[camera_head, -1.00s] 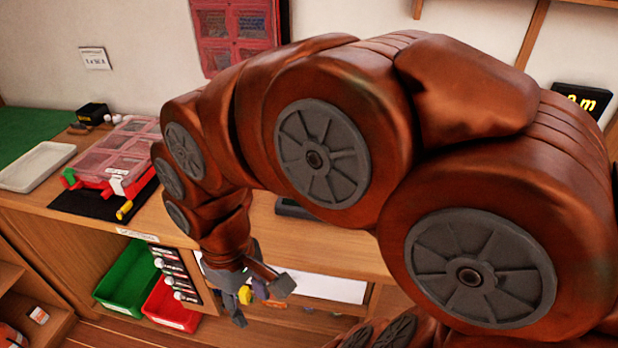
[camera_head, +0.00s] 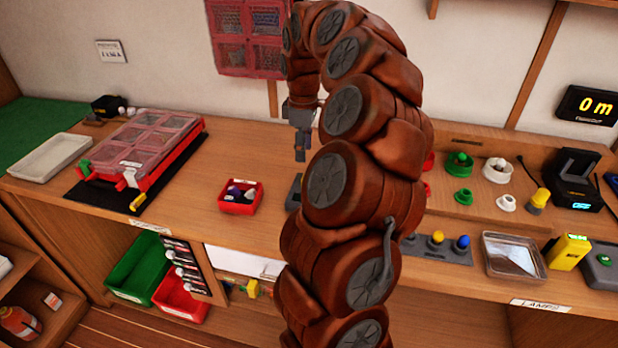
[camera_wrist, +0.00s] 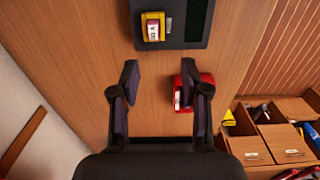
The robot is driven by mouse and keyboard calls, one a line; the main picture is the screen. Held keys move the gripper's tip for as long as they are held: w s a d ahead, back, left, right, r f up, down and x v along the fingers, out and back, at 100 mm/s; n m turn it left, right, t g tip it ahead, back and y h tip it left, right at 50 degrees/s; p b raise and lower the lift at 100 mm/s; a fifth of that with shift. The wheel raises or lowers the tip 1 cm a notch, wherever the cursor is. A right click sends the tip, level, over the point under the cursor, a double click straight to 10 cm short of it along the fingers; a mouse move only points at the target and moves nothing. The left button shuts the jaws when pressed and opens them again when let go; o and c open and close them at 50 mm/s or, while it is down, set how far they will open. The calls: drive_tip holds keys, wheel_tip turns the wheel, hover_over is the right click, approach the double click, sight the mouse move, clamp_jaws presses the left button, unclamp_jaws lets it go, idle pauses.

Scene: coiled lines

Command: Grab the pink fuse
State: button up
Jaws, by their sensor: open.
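I cannot make out a pink fuse for certain in either view. A small red tray (camera_head: 240,208) on the wooden worktop holds a few small whitish and bluish-purple pieces. In the wrist view a red tray (camera_wrist: 206,78) lies behind my right finger, which hides part of it and its contents. My gripper (camera_head: 300,148) hangs above the worktop, behind and to the right of the red tray in the head view. In the wrist view my gripper (camera_wrist: 159,82) is open, with bare wood between its fingers.
A red-framed case (camera_head: 140,150) and a pale tray (camera_head: 50,157) stand left. Bare worktop surrounds the red tray.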

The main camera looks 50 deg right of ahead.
drive_tip(key=shift+s+d+f+p, duration=0.2)
drive_tip(key=shift+d+f, duration=0.35)
drive_tip(key=shift+f, duration=0.3)
drive_tip(key=shift+s+d+f+p, duration=0.2)
drive_tip(key=shift+d+f, duration=0.35)
drive_tip(key=shift+f, duration=0.25)
drive_tip(key=shift+a+f+p, duration=0.2)
drive_tip(key=shift+f+p, duration=0.2)
drive_tip(key=shift+f, duration=0.2)
drive_tip(key=shift+a+f+p, duration=0.2)
drive_tip(key=shift+f+p, duration=0.15)
drive_tip(key=shift+f, duration=1.55)
clamp_jaws()
